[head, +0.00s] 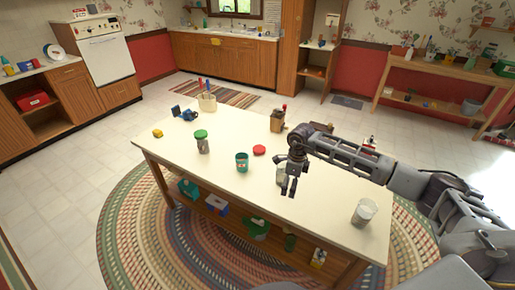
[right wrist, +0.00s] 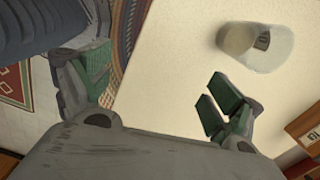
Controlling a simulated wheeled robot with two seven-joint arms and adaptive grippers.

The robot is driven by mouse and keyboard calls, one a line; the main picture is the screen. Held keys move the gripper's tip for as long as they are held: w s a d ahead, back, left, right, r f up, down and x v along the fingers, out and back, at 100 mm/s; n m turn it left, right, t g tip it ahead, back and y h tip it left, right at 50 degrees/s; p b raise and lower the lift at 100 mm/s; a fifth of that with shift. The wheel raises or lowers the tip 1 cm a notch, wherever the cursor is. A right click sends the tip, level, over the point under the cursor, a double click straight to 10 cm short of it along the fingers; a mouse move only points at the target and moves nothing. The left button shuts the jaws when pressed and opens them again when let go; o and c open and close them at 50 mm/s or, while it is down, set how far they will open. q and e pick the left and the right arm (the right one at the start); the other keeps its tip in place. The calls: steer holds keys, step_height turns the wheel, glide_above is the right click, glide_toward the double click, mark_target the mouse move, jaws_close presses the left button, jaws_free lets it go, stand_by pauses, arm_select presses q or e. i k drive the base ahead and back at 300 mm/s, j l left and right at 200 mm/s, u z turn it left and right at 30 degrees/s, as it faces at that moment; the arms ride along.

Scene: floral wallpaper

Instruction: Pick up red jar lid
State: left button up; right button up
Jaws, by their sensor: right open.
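The red jar lid (head: 260,150) lies flat on the cream table top (head: 325,190), near the middle of the table. My right gripper (head: 289,187) points down over the table, to the right of the lid and nearer the front edge, apart from it. It also shows in the right wrist view (right wrist: 157,88), with its green-padded fingers spread and nothing between them. The lid is not visible in the right wrist view. My left gripper is not in view.
A clear jar (head: 282,176) is partly behind my gripper. A glass (head: 364,212) stands near the right end. A grinder (head: 278,121) stands behind the lid.

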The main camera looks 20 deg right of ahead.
mark_target(258, 149)
steer(key=i, duration=1.3)
